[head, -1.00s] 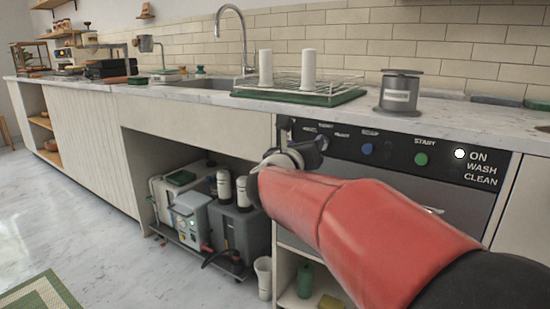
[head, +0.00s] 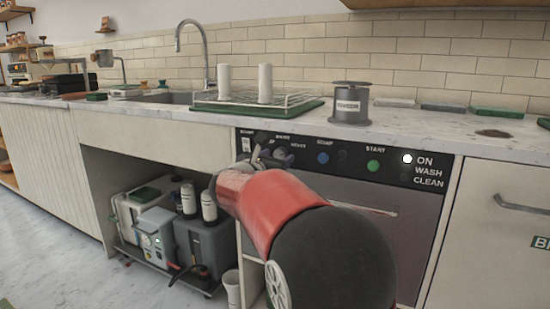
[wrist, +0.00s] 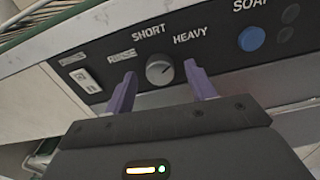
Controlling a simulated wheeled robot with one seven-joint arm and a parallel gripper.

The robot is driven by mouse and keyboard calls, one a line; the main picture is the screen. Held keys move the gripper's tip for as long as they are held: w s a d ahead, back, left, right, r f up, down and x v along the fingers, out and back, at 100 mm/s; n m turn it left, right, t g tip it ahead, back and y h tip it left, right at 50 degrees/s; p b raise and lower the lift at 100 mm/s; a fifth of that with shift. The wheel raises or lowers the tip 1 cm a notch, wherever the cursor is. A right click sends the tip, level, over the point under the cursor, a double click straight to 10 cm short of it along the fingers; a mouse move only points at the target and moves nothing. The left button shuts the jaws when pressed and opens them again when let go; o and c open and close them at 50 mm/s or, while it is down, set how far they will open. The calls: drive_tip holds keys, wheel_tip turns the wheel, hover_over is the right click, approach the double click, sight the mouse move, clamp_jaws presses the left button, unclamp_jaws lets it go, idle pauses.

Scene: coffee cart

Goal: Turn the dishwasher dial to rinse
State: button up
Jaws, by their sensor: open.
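The dishwasher (head: 330,215) stands under the counter with a black control panel (head: 340,162) along its top. In the wrist view, the round grey dial (wrist: 159,70) sits below the label SHORT, with RINSE (wrist: 121,55) to its left and HEAVY to its right. The dial's pointer mark is too small to read surely. My gripper (wrist: 158,82) is open, its two purple fingers one on each side of the dial with visible gaps. In the head view, my gripper (head: 268,157) is at the panel's left part and my arm hides the dial.
A switch (wrist: 86,80) is left of the dial, and a blue SOAP button (wrist: 251,39) is to its right. A green START button (head: 373,165) and a lit ON lamp (head: 407,158) are farther right.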

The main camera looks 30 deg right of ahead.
drive_tip(key=shift+c, duration=0.3)
drive_tip(key=c, duration=0.9)
drive_tip(key=shift+c, duration=0.2)
